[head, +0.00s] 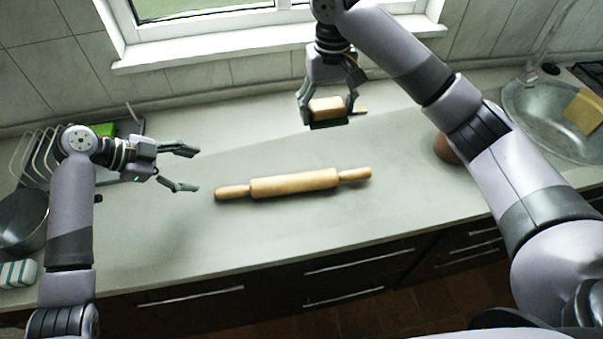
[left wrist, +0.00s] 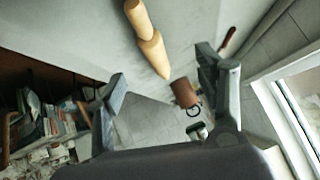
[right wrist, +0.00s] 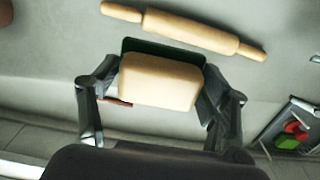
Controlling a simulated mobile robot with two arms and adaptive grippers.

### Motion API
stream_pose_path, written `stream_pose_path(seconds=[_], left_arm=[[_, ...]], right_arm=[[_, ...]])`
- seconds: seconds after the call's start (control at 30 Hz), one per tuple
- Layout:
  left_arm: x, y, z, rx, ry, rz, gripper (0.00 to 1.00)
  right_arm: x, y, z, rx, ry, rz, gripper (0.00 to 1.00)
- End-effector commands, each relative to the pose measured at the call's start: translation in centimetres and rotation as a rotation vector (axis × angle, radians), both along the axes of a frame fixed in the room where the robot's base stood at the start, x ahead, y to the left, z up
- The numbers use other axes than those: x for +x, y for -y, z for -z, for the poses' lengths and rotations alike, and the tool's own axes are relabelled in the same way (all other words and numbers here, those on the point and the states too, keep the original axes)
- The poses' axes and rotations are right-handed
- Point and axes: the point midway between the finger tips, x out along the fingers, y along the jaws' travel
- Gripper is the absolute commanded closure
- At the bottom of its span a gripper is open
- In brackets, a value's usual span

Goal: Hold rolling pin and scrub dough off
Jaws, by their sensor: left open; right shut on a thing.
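The wooden rolling pin (head: 295,184) lies on the grey counter in the middle of the head view, its handles pointing left and right. No dough can be made out on it. My left gripper (head: 188,168) is open and empty, left of the pin's left handle and apart from it. The pin also shows at the top of the left wrist view (left wrist: 149,45). My right gripper (head: 328,112) is shut on a tan sponge-like block (right wrist: 160,82) with a dark green layer on its far side. It is behind the pin, near the window side, and not touching it.
A wire dish rack (head: 40,152) and a dark pot (head: 22,218) stand at the left, with a striped block (head: 18,273) nearer. A brown round thing (head: 446,150) is partly hidden by my right arm. The sink (head: 535,120) is at the right. The counter around the pin is clear.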

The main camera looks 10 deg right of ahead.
Motion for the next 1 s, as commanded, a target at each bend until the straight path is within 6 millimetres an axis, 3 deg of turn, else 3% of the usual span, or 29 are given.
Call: stream_pose_path(seconds=[0.1,0.3,0.77,1.0], left_arm=[[-0.3,-1.7,-1.5,0.003,0.002,-0.001,0.36],[-0.7,-3.2,-3.0,0.002,0.0,-0.001,0.36],[-0.8,-3.4,-9.0,0.001,0.0,0.0,0.36],[-0.8,-3.4,-9.2,0.0,-0.001,0.0,0.36]], right_arm=[[0.0,0.0,0.0,0.0,0.0,0.0,0.52],[0.0,0.0,-0.1,0.0,0.0,0.0,0.52],[0.0,0.0,-4.4,0.0,0.0,0.0,0.52],[0.0,0.0,-4.4,0.0,0.0,0.0,0.52]])
